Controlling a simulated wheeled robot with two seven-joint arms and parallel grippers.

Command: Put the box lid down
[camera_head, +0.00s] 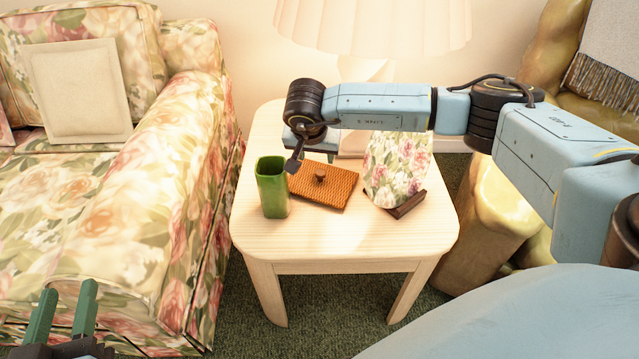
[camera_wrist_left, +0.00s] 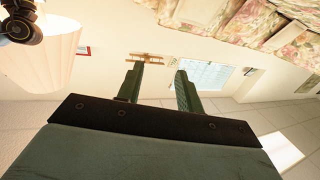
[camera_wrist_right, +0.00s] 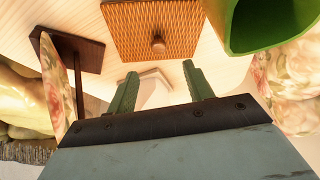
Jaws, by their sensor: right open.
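The box lid (camera_head: 336,190) is an orange-brown woven rectangle with a small round knob. It lies knob up over the light wooden table (camera_head: 330,240), between a green vase and a floral plate. I cannot tell whether a box is under it. In the right wrist view the lid (camera_wrist_right: 185,25) is just beyond my fingertips, apart from them. My right gripper (camera_wrist_right: 158,75) is open and empty; in the head view the arm mostly hides it, by the lid's left back corner. My left gripper (camera_head: 65,305) is open and empty at the bottom left, far from the table.
The green vase (camera_head: 272,190) stands close at the lid's left. The floral plate (camera_head: 395,172) stands on a dark holder (camera_head: 406,206) to the right. A lamp (camera_head: 372,25) is behind. The table's front part is clear. A floral sofa (camera_head: 150,200) borders the table's left.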

